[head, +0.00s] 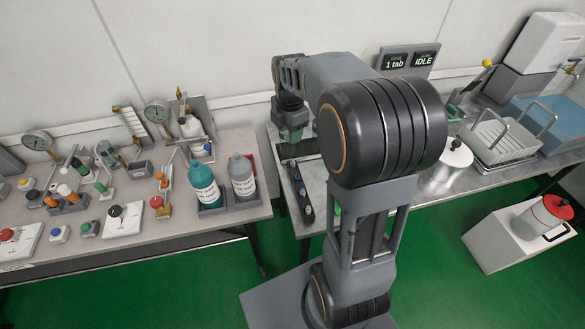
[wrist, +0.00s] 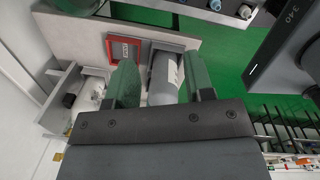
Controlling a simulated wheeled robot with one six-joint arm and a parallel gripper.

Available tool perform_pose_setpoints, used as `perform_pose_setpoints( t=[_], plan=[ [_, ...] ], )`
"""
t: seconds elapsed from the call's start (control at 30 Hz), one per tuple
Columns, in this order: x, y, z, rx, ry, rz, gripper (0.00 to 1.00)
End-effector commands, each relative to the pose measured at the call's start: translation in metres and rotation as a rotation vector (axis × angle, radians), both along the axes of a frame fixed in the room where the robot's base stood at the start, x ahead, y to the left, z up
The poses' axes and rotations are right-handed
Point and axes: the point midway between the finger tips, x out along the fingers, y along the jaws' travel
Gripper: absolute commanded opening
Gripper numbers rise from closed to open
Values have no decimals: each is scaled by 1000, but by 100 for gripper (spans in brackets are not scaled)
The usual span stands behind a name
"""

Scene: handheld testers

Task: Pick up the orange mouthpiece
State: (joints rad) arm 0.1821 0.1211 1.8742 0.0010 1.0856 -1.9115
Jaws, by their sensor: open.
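Several small orange parts show on the left bench in the head view. I cannot tell for certain which is the mouthpiece. My gripper (head: 293,134) is up over the left end of the right-hand bench, well to the right of these parts. In the wrist view my gripper (wrist: 162,78) has its two green fingers apart with nothing held. No orange mouthpiece can be made out there.
A teal bottle (head: 205,186) and a grey bottle (head: 242,177) stand at the left bench's right end. Gauges and small devices crowd that bench (head: 235,213). A gap over green floor separates the benches. A wire rack (head: 497,140) stands at right.

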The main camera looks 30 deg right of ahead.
Motion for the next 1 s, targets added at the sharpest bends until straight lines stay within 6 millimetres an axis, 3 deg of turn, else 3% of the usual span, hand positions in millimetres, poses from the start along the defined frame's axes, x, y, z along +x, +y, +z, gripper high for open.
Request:
perform_pose_setpoints(
  t=[0.1, 0.3, 0.7, 1.0],
  plan=[
    [17, -13, -17, -4, 32, 191, 48],
    [30, -25, -32, -3, 57, 381, 48],
    [32, -27, -96, -2, 64, 429, 48],
    [33, -27, -118, -2, 62, 428, 48]
  ],
)
